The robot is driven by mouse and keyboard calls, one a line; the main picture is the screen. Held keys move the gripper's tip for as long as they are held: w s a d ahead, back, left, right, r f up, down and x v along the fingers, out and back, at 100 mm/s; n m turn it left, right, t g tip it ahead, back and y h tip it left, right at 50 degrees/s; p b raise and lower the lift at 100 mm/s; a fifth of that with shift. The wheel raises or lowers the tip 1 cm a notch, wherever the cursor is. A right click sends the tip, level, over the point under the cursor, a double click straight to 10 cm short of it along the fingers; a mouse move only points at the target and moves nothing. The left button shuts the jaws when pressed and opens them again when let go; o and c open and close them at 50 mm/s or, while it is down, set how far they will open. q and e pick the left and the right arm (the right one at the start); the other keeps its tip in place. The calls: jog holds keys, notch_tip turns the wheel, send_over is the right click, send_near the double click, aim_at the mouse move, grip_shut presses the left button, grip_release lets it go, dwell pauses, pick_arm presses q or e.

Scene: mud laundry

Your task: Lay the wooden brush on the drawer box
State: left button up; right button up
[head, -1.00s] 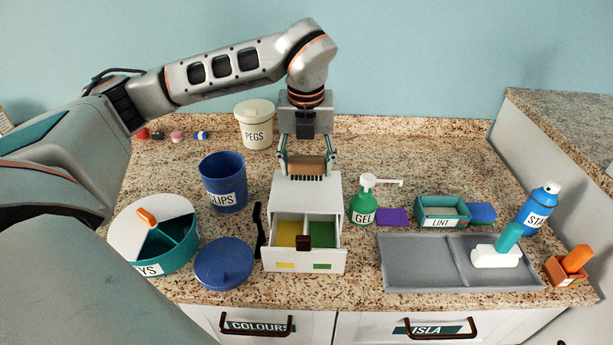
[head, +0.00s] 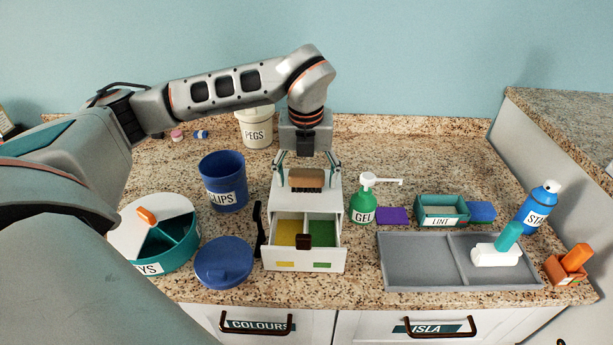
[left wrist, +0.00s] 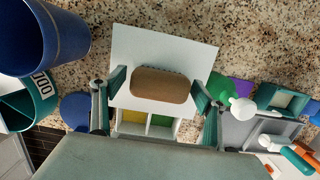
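The wooden brush (head: 306,178), a brown block with dark bristles underneath, sits bristles down on top of the white drawer box (head: 307,205). In the left wrist view the brush (left wrist: 160,85) lies across the box's white top (left wrist: 150,47). My left gripper (head: 306,176) is open around the brush, one finger on each side, with a small gap at both ends in the left wrist view (left wrist: 159,87). The box's drawer (head: 304,256) is pulled out, showing yellow and green compartments. My right gripper is not in view.
A blue clips cup (head: 222,182), blue lid (head: 223,262) and round teal container (head: 152,235) stand left of the box. A green gel pump bottle (head: 363,205), lint box (head: 442,211) and grey tray (head: 415,262) stand right. A pegs tub (head: 255,128) is behind.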

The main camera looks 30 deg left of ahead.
aim_at(306, 178)
pick_arm(q)
jog(key=shift+r, duration=0.15)
notch_tip(306, 178, up, 12)
jog(key=s, duration=0.1)
jog(key=shift+s+d+b, duration=0.3)
jog(key=shift+d, duration=0.15)
dwell(0.4)
